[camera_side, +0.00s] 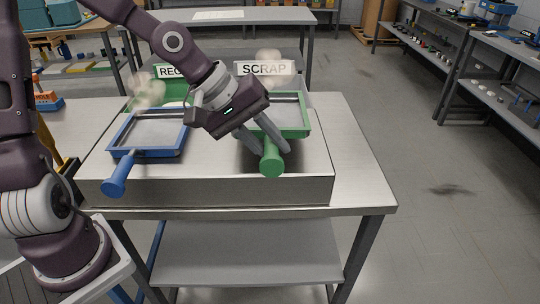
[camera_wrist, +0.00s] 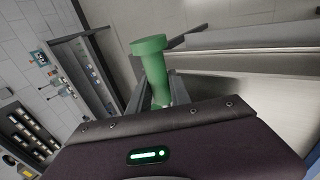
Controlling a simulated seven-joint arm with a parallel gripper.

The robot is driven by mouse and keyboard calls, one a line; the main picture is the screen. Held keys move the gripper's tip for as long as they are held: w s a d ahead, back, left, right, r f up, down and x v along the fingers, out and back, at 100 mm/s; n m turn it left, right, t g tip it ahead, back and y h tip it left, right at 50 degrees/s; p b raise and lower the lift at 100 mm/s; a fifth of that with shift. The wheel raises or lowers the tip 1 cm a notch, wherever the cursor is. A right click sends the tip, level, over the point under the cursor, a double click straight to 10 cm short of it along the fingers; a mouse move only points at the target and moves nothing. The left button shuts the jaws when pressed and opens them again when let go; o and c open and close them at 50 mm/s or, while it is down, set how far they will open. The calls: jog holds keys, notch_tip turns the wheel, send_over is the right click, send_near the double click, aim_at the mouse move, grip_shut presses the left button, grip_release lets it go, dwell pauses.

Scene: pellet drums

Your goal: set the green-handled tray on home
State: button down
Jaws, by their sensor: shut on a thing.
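The green-handled tray (camera_side: 302,130) is at the right side of the steel worktop in the side view, with its handle (camera_side: 271,160) toward the front. My gripper (camera_side: 275,150) is shut on the green handle, one finger on each side of it. In the wrist view the handle (camera_wrist: 158,85) stands between the two fingers (camera_wrist: 155,95). Part of the tray is hidden behind my gripper. I cannot tell whether the tray rests on the worktop or is slightly raised. No place marked home can be made out.
A blue-handled tray (camera_side: 150,134) sits at the left of the steel worktop (camera_side: 215,165). Behind stand a green bin by a partly hidden sign (camera_side: 170,71) and a bin by a SCRAP sign (camera_side: 264,68). Pale blurred clumps show near both signs. The worktop between the trays is bare.

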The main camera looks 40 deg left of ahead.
notch_tip(320, 180, down, 4)
jog(key=shift+f, duration=0.25)
jog(key=c, duration=1.2)
grip_release()
jog(key=shift+v, duration=2)
